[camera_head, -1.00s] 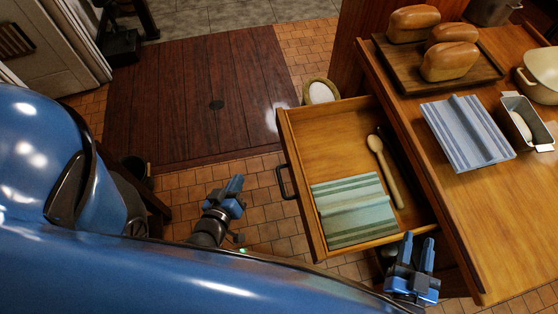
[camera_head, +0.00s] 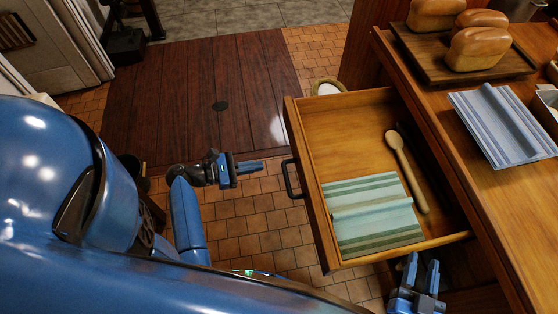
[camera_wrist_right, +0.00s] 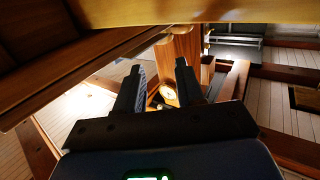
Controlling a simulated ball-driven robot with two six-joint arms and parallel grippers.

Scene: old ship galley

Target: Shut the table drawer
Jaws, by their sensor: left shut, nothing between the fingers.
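The table drawer (camera_head: 350,108) is pulled well out to the left of the table. Its dark handle (camera_head: 290,179) is on the front panel. Inside lie a folded green-striped cloth (camera_head: 372,216), a wooden spoon (camera_head: 407,172) and a dark, thin utensil. My left gripper (camera_head: 262,166) is shut and empty. It points right towards the drawer front, near handle height in the picture, with a gap between. My right gripper (camera_head: 423,264) is open and empty, by the drawer's near side. In the right wrist view its fingers (camera_wrist_right: 159,75) are apart, below wooden surfaces.
On the table top (camera_head: 480,185) are a board (camera_head: 425,60) with bread loaves, a blue striped cloth (camera_head: 500,122) and a partly visible tin. A pale round container (camera_head: 327,87) stands on the floor behind the drawer.

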